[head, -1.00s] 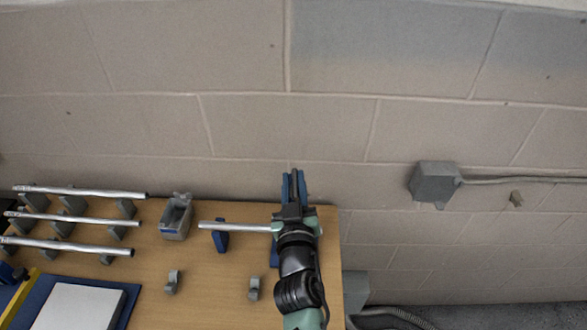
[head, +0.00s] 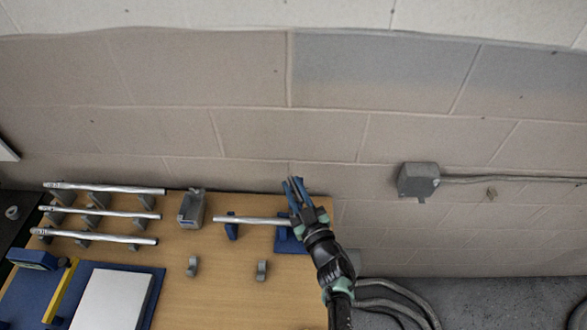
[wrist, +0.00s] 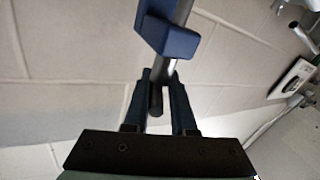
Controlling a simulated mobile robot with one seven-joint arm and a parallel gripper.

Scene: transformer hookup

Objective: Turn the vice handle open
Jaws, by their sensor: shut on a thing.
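My gripper (head: 294,190) is at the back right of the workbench, over the blue vice (head: 286,243), and hides most of it. In the wrist view my gripper (wrist: 160,90) has its two fingers on either side of a dark grey rod, the vice handle (wrist: 156,101), and is shut on it near its end. The handle runs up past a blue block (wrist: 168,37), which looks like part of the vice. A silver bar (head: 245,219) lies level, its right end reaching the vice, with a blue support (head: 232,231) under it.
Several silver bars (head: 105,213) rest on grey holders at the left. Grey clips (head: 192,266) stand on the bench (head: 225,290). The block wall is close behind; a grey box (head: 418,181) is on it.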

